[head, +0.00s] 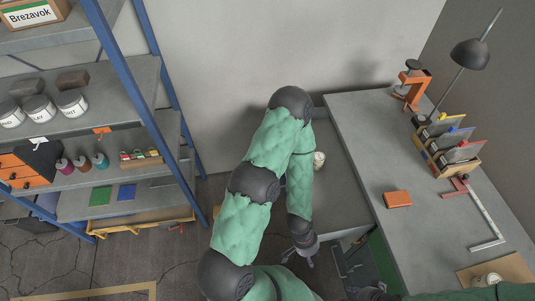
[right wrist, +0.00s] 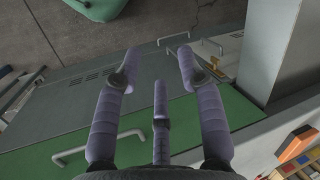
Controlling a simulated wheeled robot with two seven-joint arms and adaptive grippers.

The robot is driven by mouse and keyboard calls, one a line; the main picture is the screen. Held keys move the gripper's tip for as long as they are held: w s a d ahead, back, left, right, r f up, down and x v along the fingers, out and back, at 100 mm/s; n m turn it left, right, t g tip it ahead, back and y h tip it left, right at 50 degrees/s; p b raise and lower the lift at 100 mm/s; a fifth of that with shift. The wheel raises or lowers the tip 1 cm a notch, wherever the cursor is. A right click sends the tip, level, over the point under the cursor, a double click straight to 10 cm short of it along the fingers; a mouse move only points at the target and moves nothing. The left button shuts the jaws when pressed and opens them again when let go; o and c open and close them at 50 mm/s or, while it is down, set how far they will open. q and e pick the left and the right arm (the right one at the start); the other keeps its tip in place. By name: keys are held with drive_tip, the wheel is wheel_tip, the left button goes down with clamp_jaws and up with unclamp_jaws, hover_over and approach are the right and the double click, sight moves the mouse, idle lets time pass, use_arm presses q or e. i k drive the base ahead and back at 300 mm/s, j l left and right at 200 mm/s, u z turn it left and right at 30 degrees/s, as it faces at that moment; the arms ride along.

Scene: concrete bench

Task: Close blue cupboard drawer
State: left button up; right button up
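No drawer that is clearly blue shows in either view. A green cupboard front (head: 384,258) shows below the bench's left edge in the head view. In the right wrist view the green front (right wrist: 40,150) carries a pale bar handle (right wrist: 100,146), beside a grey panel (right wrist: 85,100). Whether a drawer stands out there I cannot tell. My left gripper (head: 301,256) points down left of the bench; its fingers look spread and empty. My right gripper (right wrist: 157,66) has its purple fingers apart, empty, over the grey and green fronts.
The grey bench (head: 430,205) holds an orange block (head: 397,199), a file rack (head: 447,150), a square (head: 485,215) and a lamp (head: 470,54). A blue-framed shelf (head: 148,88) stands left. Cracked floor (head: 140,260) lies between.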

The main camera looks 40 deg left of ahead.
sight(341, 208)
drive_tip(key=k+u, duration=0.1)
drive_tip(key=u, duration=1.2)
drive_tip(key=i+j+z, duration=0.15)
drive_tip(key=i+z, duration=0.2)
drive_tip(key=i+j+z, duration=0.35)
drive_tip(key=i+l, duration=0.05)
drive_tip(key=i, duration=0.05)
